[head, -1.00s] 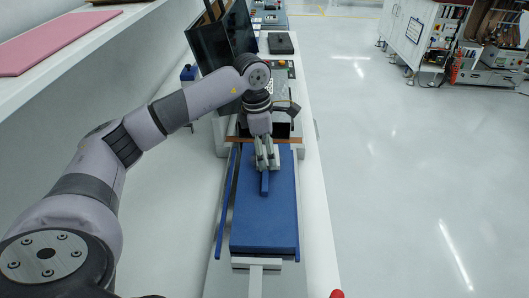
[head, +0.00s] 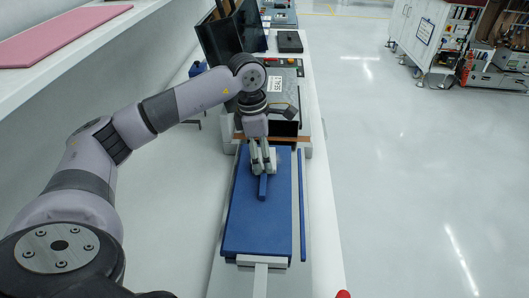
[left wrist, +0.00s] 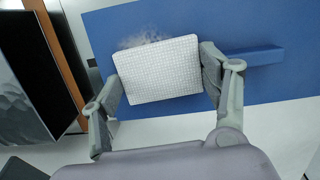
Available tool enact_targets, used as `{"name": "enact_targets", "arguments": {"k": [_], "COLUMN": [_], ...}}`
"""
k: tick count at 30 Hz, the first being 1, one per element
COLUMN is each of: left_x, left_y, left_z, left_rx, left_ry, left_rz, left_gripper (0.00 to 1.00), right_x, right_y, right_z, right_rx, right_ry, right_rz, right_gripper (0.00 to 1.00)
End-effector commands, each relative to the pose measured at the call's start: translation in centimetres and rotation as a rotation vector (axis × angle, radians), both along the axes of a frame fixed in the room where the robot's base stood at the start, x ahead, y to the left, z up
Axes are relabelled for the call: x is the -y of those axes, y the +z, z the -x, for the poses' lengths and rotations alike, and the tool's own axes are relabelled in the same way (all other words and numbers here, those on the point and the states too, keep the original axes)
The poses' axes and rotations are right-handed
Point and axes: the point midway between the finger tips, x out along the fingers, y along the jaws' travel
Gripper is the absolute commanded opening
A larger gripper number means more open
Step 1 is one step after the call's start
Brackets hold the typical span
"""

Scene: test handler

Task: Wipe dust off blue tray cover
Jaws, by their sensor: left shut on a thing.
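The blue tray cover (head: 250,215) lies lengthwise on the machine, with a raised blue bar (head: 263,187) on its top. My left gripper (head: 263,168) is over the far half of the cover, next to the bar's far end. In the left wrist view the gripper (left wrist: 160,82) is shut on a white, finely checked wiping pad (left wrist: 158,70), held between its two fingers over the cover (left wrist: 115,25). A pale, fuzzy dust patch (left wrist: 143,40) shows on the cover at the pad's edge. Whether the pad touches the cover I cannot tell. My right gripper is not in view.
A narrow blue rail (head: 302,205) runs along the cover's right side. Dark monitors (head: 222,38) and a control panel (head: 272,85) stand beyond the cover. A shelf with a pink board (head: 60,35) is at upper left. Open floor (head: 400,180) lies to the right.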

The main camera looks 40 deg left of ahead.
Motion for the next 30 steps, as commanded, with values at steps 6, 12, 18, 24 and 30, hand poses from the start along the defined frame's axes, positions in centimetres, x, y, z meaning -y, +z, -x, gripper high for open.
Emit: {"name": "enact_targets", "arguments": {"k": [6,12,18,24,30], "left_x": [0.1,0.1,0.2,0.1,0.1], "left_y": [-0.1,-0.1,0.0,-0.2,-0.3], "left_z": [-1.4,-2.0,-3.0,-2.7,-1.5], "left_rx": [0.002,0.003,0.003,0.002,0.001], "left_ry": [0.0,0.0,0.001,0.0,-0.001], "left_rz": [0.001,0.0,0.001,0.0,-0.001], "left_gripper": [0.21,0.21,0.21,0.21,0.21], "right_x": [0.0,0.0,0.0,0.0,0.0], "right_y": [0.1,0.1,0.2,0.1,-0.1], "right_z": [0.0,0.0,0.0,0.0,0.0], "right_rx": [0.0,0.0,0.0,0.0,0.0], "right_ry": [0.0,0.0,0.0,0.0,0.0], "right_rz": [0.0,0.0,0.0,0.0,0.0], "right_gripper": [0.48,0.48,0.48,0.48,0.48]}}
